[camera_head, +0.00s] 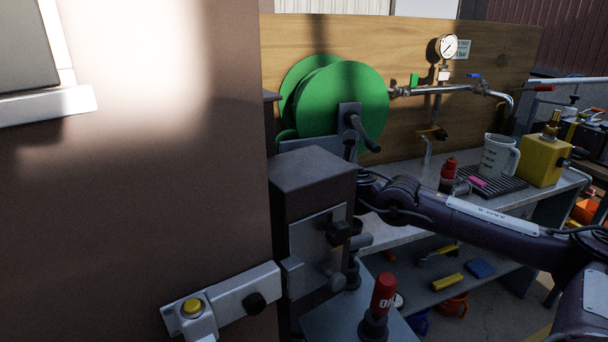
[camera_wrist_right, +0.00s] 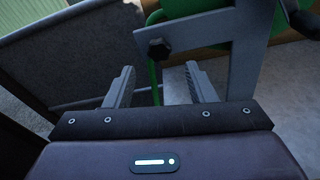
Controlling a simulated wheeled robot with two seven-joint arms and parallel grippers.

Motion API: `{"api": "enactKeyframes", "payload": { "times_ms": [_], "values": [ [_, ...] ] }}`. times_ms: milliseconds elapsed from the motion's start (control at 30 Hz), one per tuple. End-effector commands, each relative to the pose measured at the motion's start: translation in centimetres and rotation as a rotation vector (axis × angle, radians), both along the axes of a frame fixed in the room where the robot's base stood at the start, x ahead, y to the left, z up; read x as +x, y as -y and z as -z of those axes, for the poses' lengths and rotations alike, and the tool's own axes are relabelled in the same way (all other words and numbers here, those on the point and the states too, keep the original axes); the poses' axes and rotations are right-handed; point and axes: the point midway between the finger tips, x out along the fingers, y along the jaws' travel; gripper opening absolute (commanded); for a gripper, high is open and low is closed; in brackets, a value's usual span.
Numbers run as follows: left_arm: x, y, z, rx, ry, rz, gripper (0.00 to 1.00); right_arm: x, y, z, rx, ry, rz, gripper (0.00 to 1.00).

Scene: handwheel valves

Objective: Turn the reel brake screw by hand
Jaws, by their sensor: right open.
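The green reel (camera_head: 362,88) stands against the wooden board in the head view, with a grey bracket and a dark crank (camera_head: 362,132) at its front. In the right wrist view, a small black knob (camera_wrist_right: 158,48), apparently the brake screw, sits on a grey metal bracket (camera_wrist_right: 190,38) with green reel parts behind. My right gripper (camera_wrist_right: 160,69) is open and empty. The knob lies ahead of the gap between its fingers, apart from both. In the head view my right arm reaches in from the right, and its gripper is hidden behind the dark box. My left gripper is not in view.
A dark box (camera_head: 312,185) with a latch plate stands in front of the reel. A large brown panel (camera_head: 130,190) fills the left. On the bench are a jug (camera_head: 498,157), a yellow box (camera_head: 543,160) and a red-capped bottle (camera_head: 448,172). A pressure gauge (camera_head: 447,46) hangs behind.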

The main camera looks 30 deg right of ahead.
Motion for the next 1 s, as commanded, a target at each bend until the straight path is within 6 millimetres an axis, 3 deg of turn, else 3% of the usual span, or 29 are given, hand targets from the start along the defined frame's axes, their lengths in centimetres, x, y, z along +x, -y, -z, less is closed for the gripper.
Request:
{"api": "enactKeyframes", "payload": {
  "times_ms": [133,367,1000],
  "values": [
    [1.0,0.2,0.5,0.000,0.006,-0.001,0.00,-0.1,0.0,1.3,-0.003,0.001,-0.001,0.50],
    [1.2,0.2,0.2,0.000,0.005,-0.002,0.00,0.8,0.1,1.3,0.000,0.002,-0.002,0.50],
    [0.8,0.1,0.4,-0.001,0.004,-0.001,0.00,7.7,1.6,2.4,-0.002,0.001,-0.002,0.50]
  ]
}}
